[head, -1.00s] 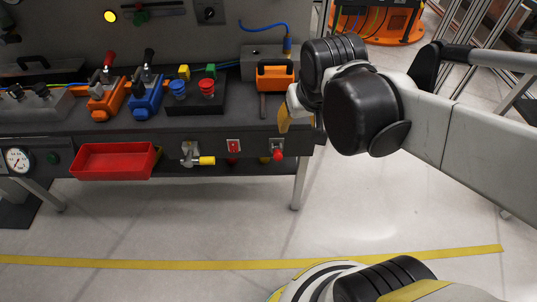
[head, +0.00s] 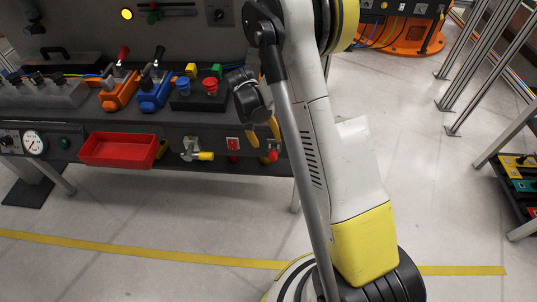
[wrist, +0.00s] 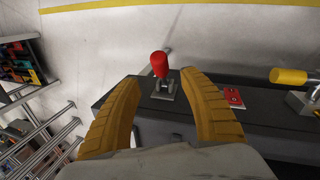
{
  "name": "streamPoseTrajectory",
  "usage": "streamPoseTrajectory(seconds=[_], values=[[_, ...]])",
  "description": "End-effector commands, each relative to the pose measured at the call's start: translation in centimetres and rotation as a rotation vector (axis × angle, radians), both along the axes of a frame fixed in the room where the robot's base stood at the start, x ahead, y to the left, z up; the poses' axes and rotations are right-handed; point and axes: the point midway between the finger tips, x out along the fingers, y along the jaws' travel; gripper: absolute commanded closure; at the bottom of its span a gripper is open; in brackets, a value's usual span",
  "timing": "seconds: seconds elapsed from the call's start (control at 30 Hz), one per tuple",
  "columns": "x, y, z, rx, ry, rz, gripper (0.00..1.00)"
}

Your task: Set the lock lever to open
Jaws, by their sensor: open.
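A small lever with a red knob (head: 271,157) sits on the front edge of the bench; it also shows in the wrist view (wrist: 160,66), standing up from a grey metal bracket. A second lever with a yellow handle (head: 206,156) is farther left on the same edge, at the right of the wrist view (wrist: 289,77). No label tells which is the lock lever. My gripper (head: 264,134) is open, its yellow fingers pointing down just above the red-knobbed lever. In the wrist view the knob shows between the fingertips, apart from both.
A red switch plate (head: 233,145) is between the two levers. A red tray (head: 117,150) hangs from the bench front. Orange (head: 118,95) and blue (head: 153,95) lever units stand on top. The floor in front is clear, with a yellow line (head: 130,250).

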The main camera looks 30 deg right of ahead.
Motion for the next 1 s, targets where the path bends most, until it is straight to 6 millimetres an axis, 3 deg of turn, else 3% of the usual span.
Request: streamPoseTrajectory(seconds=[0.3,0.43,0.6,0.9,1.0], values=[[-0.6,-1.4,-6.3,0.001,-0.001,0.0,0.49],[-0.8,-1.9,-8.2,-0.001,-0.002,0.001,0.49],[-1.0,-2.2,-9.4,-0.001,-0.002,0.001,0.49],[-1.0,-2.2,-9.5,0.0,-0.002,0.001,0.49],[-1.0,-2.2,-9.4,0.0,-0.002,0.001,0.78]])
